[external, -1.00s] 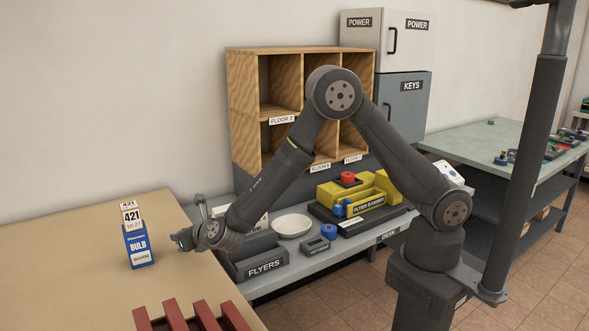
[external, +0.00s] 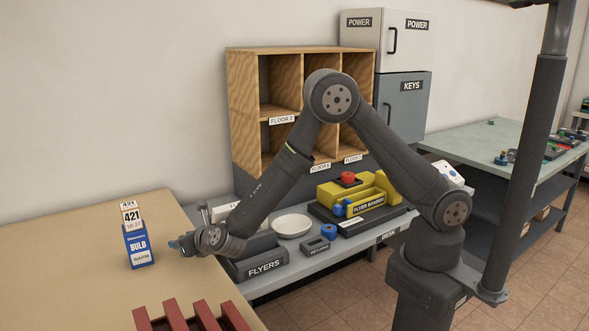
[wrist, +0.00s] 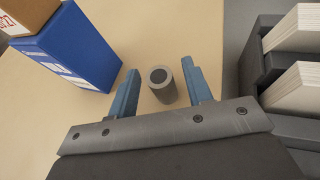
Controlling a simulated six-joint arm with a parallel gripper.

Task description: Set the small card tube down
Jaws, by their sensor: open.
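The small card tube (wrist: 163,87) shows in the wrist view as a short grey cylinder with a dark hollow end. It stands on the tan table between the two blue fingers of my gripper (wrist: 160,92). The fingers are open, with a visible gap on each side of the tube. In the external view my gripper (external: 178,243) is low at the table's right edge, just right of the blue bulb box. The tube cannot be made out in the external view.
The blue bulb box (external: 138,246) with a smaller card box on top stands close left of my gripper. Red slats (external: 190,318) lie at the table's front. The flyers tray (external: 262,263) sits on the lower desk close to the right. The tan table's left side (external: 60,260) is clear.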

